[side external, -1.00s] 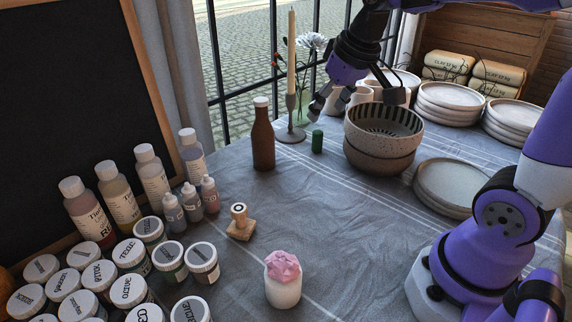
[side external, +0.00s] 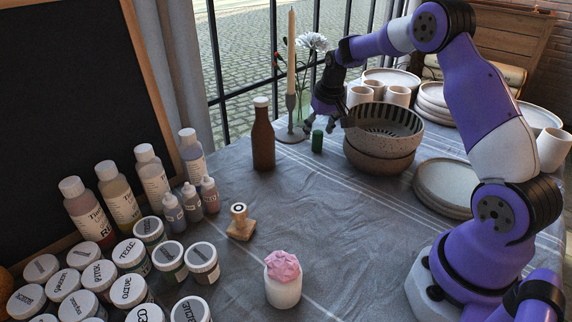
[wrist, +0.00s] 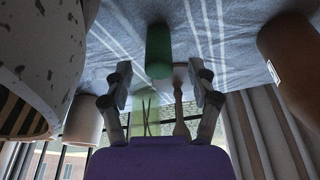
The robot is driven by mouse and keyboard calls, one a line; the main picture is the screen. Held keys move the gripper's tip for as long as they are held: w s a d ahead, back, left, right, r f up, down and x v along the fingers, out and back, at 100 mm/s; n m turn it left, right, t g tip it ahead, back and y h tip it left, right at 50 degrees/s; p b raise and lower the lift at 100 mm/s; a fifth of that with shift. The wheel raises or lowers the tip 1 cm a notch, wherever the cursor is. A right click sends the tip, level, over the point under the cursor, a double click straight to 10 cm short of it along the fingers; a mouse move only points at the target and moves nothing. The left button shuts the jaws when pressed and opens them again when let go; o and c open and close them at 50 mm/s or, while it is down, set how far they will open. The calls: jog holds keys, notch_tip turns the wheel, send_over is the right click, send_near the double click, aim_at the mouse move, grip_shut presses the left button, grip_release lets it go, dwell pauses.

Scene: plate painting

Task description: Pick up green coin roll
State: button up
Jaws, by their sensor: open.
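The green coin roll (side external: 317,141) stands upright on the cloth, between the brown bottle and the stacked bowls in the side external view. It also shows in the wrist view (wrist: 158,52), ahead of my fingers and roughly centred between them. My gripper (side external: 326,126) is open and empty, just above and beside the roll. In the wrist view the two fingertips (wrist: 160,78) are spread apart. I cannot tell whether either finger touches the roll.
Stacked bowls (side external: 383,160) stand close right of the roll. A brown bottle (side external: 263,140) and a candle holder (side external: 290,134) stand to its left. A glass vase with a flower (side external: 311,42) and white cups (side external: 398,96) are behind. The cloth in front (side external: 330,210) is clear.

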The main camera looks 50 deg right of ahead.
aim_at(319, 132)
jog(key=x, duration=0.4)
jog(key=shift+d+f, duration=0.1)
jog(key=shift+f, duration=0.05)
grip_shut()
